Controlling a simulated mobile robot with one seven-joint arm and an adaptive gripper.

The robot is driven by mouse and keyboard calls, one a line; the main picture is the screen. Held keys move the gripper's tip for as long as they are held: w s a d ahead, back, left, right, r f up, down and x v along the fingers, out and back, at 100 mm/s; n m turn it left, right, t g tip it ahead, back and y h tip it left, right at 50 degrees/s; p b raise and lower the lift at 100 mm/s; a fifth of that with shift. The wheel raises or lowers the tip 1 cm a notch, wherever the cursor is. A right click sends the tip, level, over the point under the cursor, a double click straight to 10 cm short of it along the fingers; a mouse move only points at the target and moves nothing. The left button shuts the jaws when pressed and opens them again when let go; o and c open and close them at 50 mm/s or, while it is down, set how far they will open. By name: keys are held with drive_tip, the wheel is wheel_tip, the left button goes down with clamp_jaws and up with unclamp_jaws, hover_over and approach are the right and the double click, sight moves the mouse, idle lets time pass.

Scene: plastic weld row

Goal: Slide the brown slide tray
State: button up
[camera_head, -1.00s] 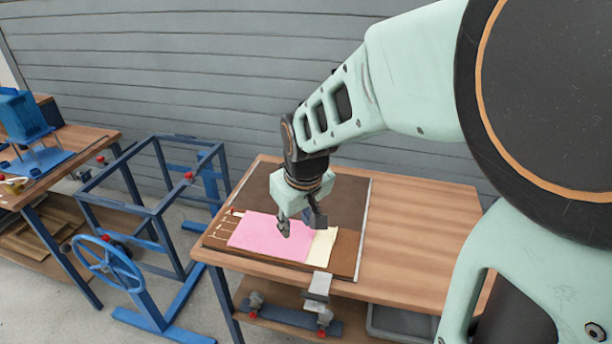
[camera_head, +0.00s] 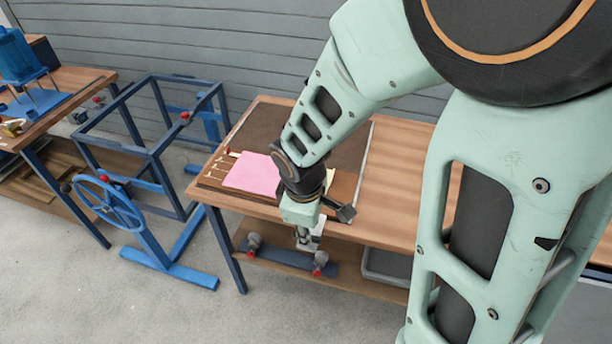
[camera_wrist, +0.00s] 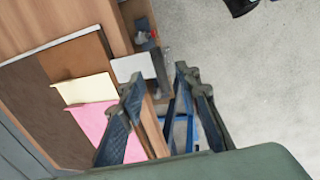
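A brown tray-like board (camera_head: 344,186) lies flat near the table's front edge, bearing a pink sheet (camera_head: 250,174) and a cream sheet beside it. In the wrist view the brown board (camera_wrist: 72,58), cream sheet (camera_wrist: 84,90) and pink sheet (camera_wrist: 97,124) lie left of the fingers. My gripper (camera_head: 308,243) points down just beyond the front edge, and the arm hides part of the board and cream sheet. In the wrist view the fingers (camera_wrist: 158,82) are apart, with nothing seen held. A pale plate (camera_wrist: 133,67) at the table edge shows near the left fingertip.
The wooden table (camera_head: 395,185) has clear top to the right. A lower shelf holds a blue bar with red knobs (camera_head: 285,257) and a grey bin (camera_head: 385,266). A blue frame (camera_head: 150,150) and a blue handwheel (camera_head: 105,205) stand left. Open floor lies in front.

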drive_tip(key=f+b, duration=0.1)
drive_tip(key=f, duration=0.1)
drive_tip(key=w+f+b, duration=0.1)
drive_tip(key=f+b, duration=0.2)
drive_tip(key=f, duration=0.1)
drive_tip(key=shift+w+d+f, duration=0.15)
drive_tip(key=shift+d+f, duration=0.05)
drive_tip(key=shift+d, duration=0.05)
clamp_jaws()
